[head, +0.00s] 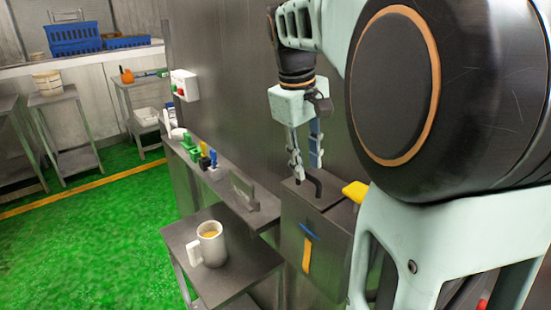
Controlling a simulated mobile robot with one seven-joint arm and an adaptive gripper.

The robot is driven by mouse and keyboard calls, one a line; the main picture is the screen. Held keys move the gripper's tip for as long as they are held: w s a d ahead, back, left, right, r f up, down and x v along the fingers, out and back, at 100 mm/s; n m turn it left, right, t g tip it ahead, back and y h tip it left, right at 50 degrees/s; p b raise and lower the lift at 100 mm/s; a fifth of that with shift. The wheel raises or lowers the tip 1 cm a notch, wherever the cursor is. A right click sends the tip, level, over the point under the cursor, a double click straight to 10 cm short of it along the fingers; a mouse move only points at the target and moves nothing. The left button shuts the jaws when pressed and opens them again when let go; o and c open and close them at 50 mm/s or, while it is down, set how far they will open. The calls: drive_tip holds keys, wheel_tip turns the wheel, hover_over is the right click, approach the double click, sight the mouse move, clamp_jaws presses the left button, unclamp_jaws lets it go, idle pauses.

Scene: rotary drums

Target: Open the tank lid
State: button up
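The tank (309,245) is a dark metal box against the tall metal wall, with a blue and an orange strip on its front. Its flat lid (330,194) lies level on top, seemingly closed. A black curved handle (317,183) stands on the lid. My gripper (307,170) points down over the lid with its two fingers apart. The fingertips are close to the handle; I cannot tell whether they touch it. Nothing shows held between them. My arm hides the area right of the lid.
A yellow part (355,191) sits at the lid's right. A narrow ledge (228,187) holds small coloured items left of the tank. Below it, a white mug (208,244) stands on a metal table (225,280). Green floor at left is open.

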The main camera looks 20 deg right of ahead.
drive_tip(key=shift+d+f, duration=0.2)
drive_tip(key=shift+f, duration=0.65)
drive_tip(key=shift+c, duration=0.4)
clamp_jaws()
